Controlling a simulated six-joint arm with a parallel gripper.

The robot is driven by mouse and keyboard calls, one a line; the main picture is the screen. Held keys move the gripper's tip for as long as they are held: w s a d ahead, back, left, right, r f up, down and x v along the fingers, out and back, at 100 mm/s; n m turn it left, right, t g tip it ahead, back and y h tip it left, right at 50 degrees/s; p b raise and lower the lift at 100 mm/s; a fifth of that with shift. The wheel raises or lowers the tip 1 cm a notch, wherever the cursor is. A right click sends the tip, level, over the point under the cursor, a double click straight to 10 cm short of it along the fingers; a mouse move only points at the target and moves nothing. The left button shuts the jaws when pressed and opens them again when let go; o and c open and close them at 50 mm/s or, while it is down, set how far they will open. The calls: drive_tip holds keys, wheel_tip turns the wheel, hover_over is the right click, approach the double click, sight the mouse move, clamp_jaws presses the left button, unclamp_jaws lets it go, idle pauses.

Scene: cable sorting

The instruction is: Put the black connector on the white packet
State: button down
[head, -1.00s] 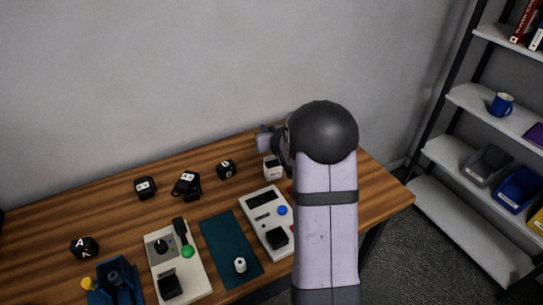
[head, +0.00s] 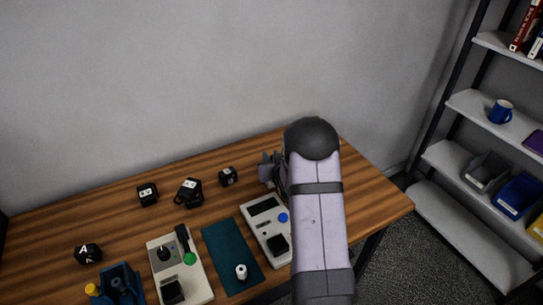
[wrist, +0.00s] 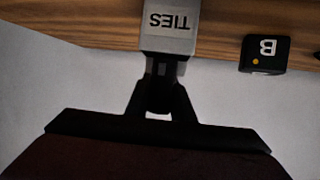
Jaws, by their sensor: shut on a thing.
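The white packet (wrist: 168,38), marked TIES, shows upside down at the top of the wrist view. In the head view my gripper (head: 270,169) covers the place of the packet at the back right of the table. In the wrist view my gripper (wrist: 164,80) has its fingers close together around a small dark piece, which looks like the black connector (wrist: 162,69). That piece overlaps the edge of the packet in the picture. I cannot tell whether it touches the packet, and most of it is hidden.
A black block marked B (wrist: 265,53) stands beside the packet; it is also in the head view (head: 228,176). More black blocks (head: 188,193) lie to the left. A pale device (head: 266,228), a teal mat (head: 228,252) and another pale device (head: 188,275) lie in front.

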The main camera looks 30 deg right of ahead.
drive_tip(key=shift+f, duration=0.1)
drive_tip(key=shift+f, duration=0.1)
drive_tip(key=c, duration=1.5)
unclamp_jaws()
drive_tip(key=shift+c, duration=0.2)
drive_tip(key=shift+s+r, duration=0.1)
drive_tip(key=shift+r, duration=0.1)
drive_tip(key=b+v, duration=0.3)
drive_tip(key=v, duration=0.9)
drive_tip(key=shift+b, duration=0.3)
drive_tip(key=shift+a+f, duration=0.1)
